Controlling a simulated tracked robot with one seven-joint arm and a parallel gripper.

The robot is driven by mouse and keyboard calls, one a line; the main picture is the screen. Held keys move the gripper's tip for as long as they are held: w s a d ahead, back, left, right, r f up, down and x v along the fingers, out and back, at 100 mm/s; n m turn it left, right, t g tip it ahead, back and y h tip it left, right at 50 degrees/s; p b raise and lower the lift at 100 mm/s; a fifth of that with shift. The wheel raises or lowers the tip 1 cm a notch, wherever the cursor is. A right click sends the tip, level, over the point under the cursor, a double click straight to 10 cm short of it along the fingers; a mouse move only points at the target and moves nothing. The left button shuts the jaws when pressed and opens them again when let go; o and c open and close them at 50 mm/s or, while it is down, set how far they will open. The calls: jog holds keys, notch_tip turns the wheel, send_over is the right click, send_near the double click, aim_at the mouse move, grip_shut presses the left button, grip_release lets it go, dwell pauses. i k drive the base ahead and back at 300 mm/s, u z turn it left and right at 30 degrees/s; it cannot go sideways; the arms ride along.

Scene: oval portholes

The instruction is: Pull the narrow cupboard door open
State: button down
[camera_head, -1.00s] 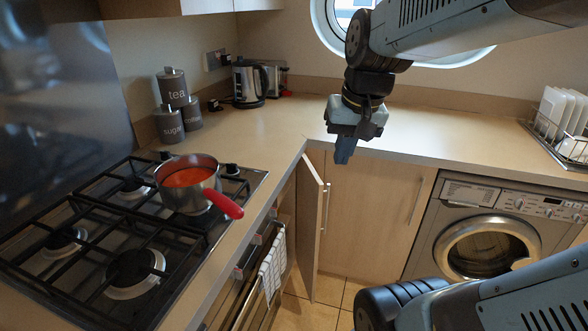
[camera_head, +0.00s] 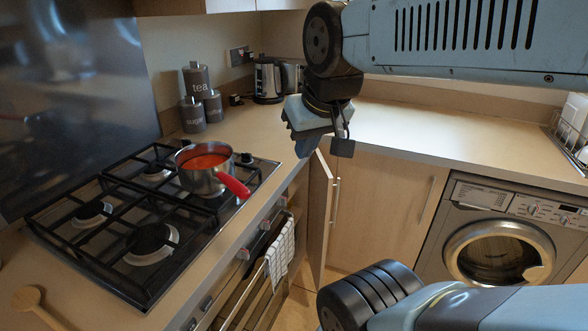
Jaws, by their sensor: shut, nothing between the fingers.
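The narrow cupboard door (camera_head: 320,215) stands ajar in the corner between the oven side and the wide cupboard. It is pale wood with a vertical metal bar handle (camera_head: 335,200) on its right face. My gripper (camera_head: 305,147) is shut and empty, pointing down just above the top of the narrow door. Whether its fingertips touch the door edge I cannot tell. The inside of the narrow cupboard is mostly hidden behind the door.
A wide cupboard door (camera_head: 385,205) with its own handle and a washing machine (camera_head: 500,240) are to the right. The hob (camera_head: 140,225) carries a pan (camera_head: 205,168) with a red handle. A towel (camera_head: 280,252) hangs from the oven. Canisters and a kettle (camera_head: 268,80) stand behind.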

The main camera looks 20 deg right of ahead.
aim_at(322, 185)
jog(key=k, duration=0.9)
jog(key=z, duration=0.45)
jog(key=i, duration=1)
jog(key=u, duration=0.05)
